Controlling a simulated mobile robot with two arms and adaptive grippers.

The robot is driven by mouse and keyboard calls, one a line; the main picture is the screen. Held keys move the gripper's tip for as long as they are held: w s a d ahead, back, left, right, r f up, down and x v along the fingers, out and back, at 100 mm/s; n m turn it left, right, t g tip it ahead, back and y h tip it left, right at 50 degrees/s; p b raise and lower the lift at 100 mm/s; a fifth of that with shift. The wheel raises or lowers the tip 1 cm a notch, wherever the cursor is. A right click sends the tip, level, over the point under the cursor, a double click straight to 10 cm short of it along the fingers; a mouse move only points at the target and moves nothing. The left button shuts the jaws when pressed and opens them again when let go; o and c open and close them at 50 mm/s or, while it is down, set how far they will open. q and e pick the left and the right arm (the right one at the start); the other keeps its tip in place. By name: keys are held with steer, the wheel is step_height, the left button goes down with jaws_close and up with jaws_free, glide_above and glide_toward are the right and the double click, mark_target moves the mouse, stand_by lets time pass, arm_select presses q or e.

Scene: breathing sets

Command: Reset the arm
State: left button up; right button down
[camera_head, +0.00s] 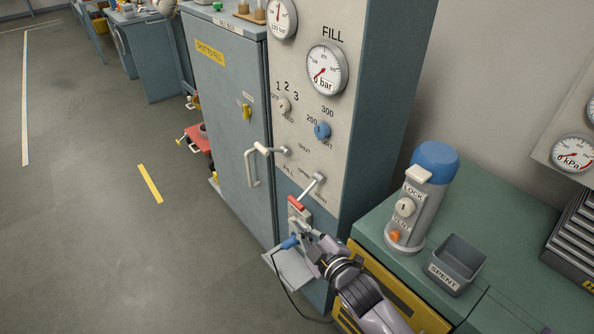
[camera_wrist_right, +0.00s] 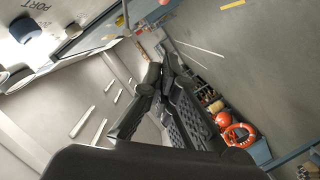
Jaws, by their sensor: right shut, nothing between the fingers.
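My right arm comes in from the bottom right in the head view. Its gripper (camera_head: 306,236) is in front of the lower part of the fill panel (camera_head: 312,140), close to a small fitting with a red-orange top (camera_head: 296,203) and a blue-ended part (camera_head: 290,242) on a dark cable. I cannot tell whether it touches them. In the wrist view the dark fingers (camera_wrist_right: 158,80) are together with nothing held between them. My left gripper is not in view.
A grey cabinet (camera_head: 225,110) with a handle stands left of the panel. Lever handles (camera_head: 317,181) stick out above my gripper. On the green bench (camera_head: 380,215) at right are a blue-topped cylinder (camera_head: 434,160) and a SPENT bin (camera_head: 459,262). Open floor (camera_head: 90,230) lies left.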

steer(key=s+d+f+m+g+h, duration=0.2)
steer(key=s+d+f, duration=0.2)
steer(key=f, duration=0.6)
steer(key=s+d+f+m+g+h, duration=0.1)
steer(key=s+d+f+m+g, duration=0.2)
steer(key=f, duration=0.7)
steer(key=s+d+f+m+g+h, duration=0.15)
steer(key=s+d+f, duration=0.3)
steer(key=f, duration=0.55)
steer(key=s+d+f+m+g, duration=0.1)
steer(key=s+f, duration=0.5)
steer(key=s, duration=0.6)
steer(key=s+d+f+m+g+h, duration=0.1)
steer(key=s+f, duration=0.5)
steer(key=s, duration=0.6)
steer(key=s+d+f+m+g+h, duration=0.1)
steer(key=s+d+f+m+g, duration=0.2)
steer(key=s, duration=0.9)
step_height(320, 180, down, 4)
steer(key=d+g, duration=0.2)
steer(key=d, duration=0.1)
steer(key=shift+s, duration=0.15)
steer(key=shift+h, duration=0.25)
